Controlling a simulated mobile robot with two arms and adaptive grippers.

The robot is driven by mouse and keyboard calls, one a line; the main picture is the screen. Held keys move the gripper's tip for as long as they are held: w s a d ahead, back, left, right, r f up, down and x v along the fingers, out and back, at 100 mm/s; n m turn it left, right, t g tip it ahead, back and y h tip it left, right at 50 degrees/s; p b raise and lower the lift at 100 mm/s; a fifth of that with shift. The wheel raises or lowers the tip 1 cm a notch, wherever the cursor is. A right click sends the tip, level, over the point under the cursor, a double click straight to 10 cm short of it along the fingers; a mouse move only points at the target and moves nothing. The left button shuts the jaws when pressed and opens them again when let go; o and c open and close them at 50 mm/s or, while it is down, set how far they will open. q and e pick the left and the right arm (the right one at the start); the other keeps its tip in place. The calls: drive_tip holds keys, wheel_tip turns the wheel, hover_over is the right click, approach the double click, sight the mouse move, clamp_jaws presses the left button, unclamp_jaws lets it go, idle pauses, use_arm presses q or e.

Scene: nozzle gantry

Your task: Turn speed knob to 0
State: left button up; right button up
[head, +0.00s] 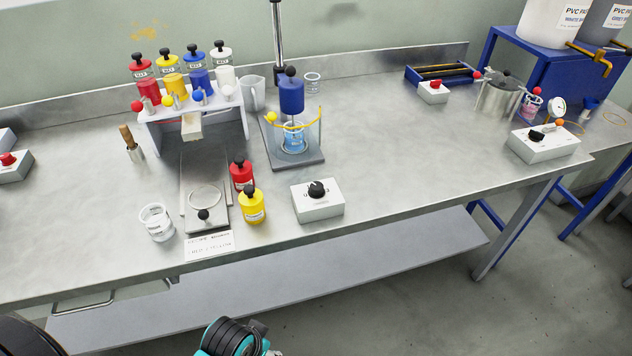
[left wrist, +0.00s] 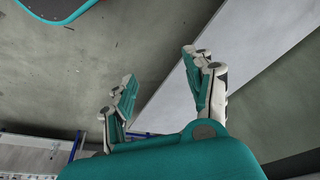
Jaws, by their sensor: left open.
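A white control box (head: 318,204) with a black knob (head: 316,189) stands near the front edge of the bench, in front of the stirrer. Its dial marks are too small to read. A second box (head: 543,145) with a black knob (head: 537,136) stands at the right end of the bench; I cannot tell from labels which is the speed knob. My left gripper (left wrist: 164,90) is open and empty in the left wrist view, over the floor and lower shelf, away from both knobs. My right gripper is not in view.
The stirrer (head: 291,95) stands behind the near box with a beaker (head: 293,138) under it. Red (head: 241,172) and yellow (head: 252,205) bottles stand left of the box. The bench (head: 400,170) is clear to its right.

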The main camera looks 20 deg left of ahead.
use_arm(q)
drive_tip(key=w+d+r+m+h, duration=0.15)
drive_tip(key=w+d+r, duration=0.25)
drive_tip(key=r, duration=0.5)
drive_tip(key=w+d+r+m+h, duration=0.2)
drive_tip(key=w+d+r+m, duration=0.1)
drive_tip(key=w+d+m, duration=0.3)
drive_tip(key=m+g+y, duration=0.3)
drive_tip(key=m+y, duration=0.1)
drive_tip(key=m, duration=0.4)
approach(317, 186)
wheel_tip(317, 186, down, 9)
drive_tip(key=shift+w+a+f+p, duration=0.1)
drive_tip(key=shift+w+f+p, duration=0.1)
drive_tip(key=shift+p, duration=0.7)
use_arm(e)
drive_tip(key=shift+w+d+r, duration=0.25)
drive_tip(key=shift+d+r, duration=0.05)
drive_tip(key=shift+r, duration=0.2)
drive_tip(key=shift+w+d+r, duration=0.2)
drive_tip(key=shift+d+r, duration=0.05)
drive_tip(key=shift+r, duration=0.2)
use_arm(q)
drive_tip(key=shift+c, duration=0.3)
